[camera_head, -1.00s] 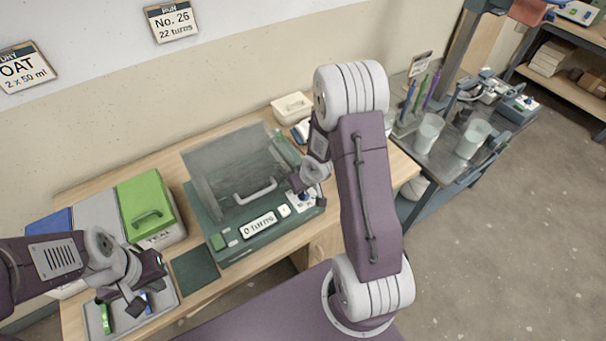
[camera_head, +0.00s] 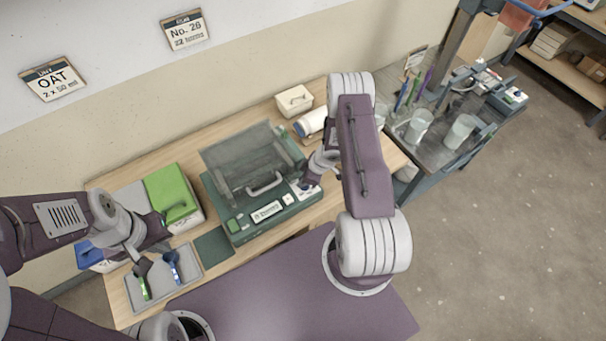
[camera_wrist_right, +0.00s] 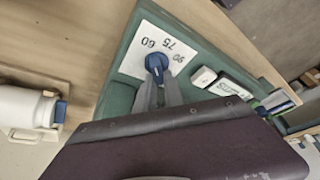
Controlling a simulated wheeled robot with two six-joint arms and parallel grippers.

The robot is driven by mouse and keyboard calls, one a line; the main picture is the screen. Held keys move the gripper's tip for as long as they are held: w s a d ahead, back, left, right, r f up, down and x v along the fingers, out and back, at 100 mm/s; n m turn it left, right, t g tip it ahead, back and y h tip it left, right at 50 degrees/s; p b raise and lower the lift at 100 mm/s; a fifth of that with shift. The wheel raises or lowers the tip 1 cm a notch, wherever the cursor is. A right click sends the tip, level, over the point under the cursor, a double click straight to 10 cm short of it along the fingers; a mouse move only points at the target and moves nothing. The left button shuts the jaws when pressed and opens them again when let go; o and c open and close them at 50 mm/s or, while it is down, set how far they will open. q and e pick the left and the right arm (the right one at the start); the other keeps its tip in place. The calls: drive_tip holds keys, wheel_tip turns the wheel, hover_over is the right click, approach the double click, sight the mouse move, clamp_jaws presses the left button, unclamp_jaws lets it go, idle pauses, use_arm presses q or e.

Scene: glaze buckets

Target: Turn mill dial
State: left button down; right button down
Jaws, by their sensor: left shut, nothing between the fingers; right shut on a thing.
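The mill (camera_head: 228,217) is a dark green box with a clear grey lid and a handle, standing on the wooden table. Its dial is a dark blue knob (camera_wrist_right: 155,62) on a white plate (camera_wrist_right: 137,60) marked 60, 75 and 90, clear in the right wrist view. My right gripper (camera_wrist_right: 158,90) is shut on the knob; in the head view it (camera_head: 308,184) is at the mill's front right corner. Its fingers partly cover the knob. My left gripper (camera_head: 142,266) is shut and empty above the grey tray at the left.
The grey tray (camera_head: 184,283) holds a blue scoop (camera_head: 172,263) and a green one (camera_head: 144,288). A green-lidded bin (camera_head: 168,188) stands left of the mill. A white button (camera_wrist_right: 203,77) sits beside the dial plate.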

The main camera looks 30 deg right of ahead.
drive_tip(key=shift+r+n+p, duration=0.1)
drive_tip(key=shift+n+p, duration=0.35)
drive_tip(key=shift+n, duration=0.15)
drive_tip(key=c, duration=1.4)
unclamp_jaws()
drive_tip(key=shift+c, duration=0.2)
drive_tip(key=v, duration=0.9)
drive_tip(key=shift+w+d, duration=0.1)
drive_tip(key=shift+w, duration=0.05)
